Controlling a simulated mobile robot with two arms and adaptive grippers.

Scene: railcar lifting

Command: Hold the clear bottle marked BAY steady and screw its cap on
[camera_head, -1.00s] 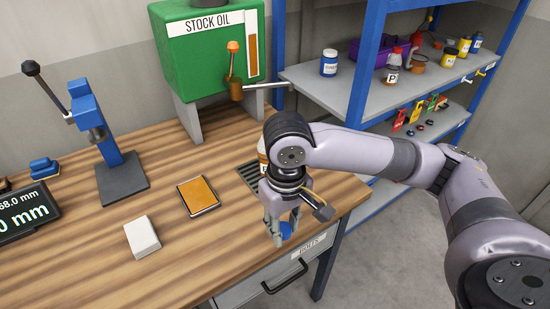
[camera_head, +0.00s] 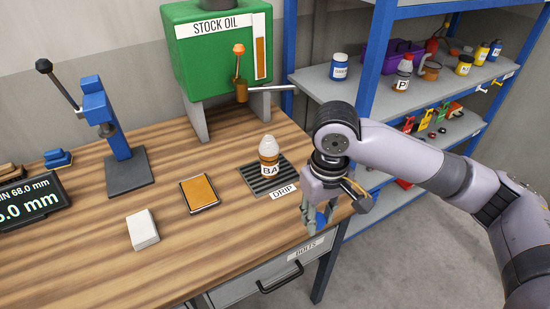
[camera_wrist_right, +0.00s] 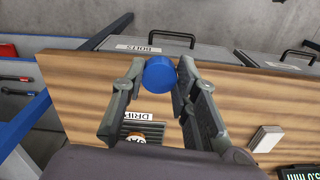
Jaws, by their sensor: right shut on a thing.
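The clear bottle marked BAY (camera_head: 268,158) stands upright on the drip grate, holding brown liquid, with a pale, uncapped-looking top. Only "BA" of its label shows. My right gripper (camera_head: 319,220) is to the right of the bottle and nearer the table's front edge, pointing down and apart from it. In the right wrist view, the right gripper (camera_wrist_right: 159,80) is shut on a blue cap (camera_wrist_right: 159,73) between its fingertips. The bottle's top (camera_wrist_right: 137,137) shows partly there, behind the gripper body. My left gripper is in neither view.
A brown pad (camera_head: 199,193), a white block (camera_head: 142,229) and a blue press (camera_head: 95,105) stand left. A shelf (camera_head: 345,90) with bottles is behind my right arm.

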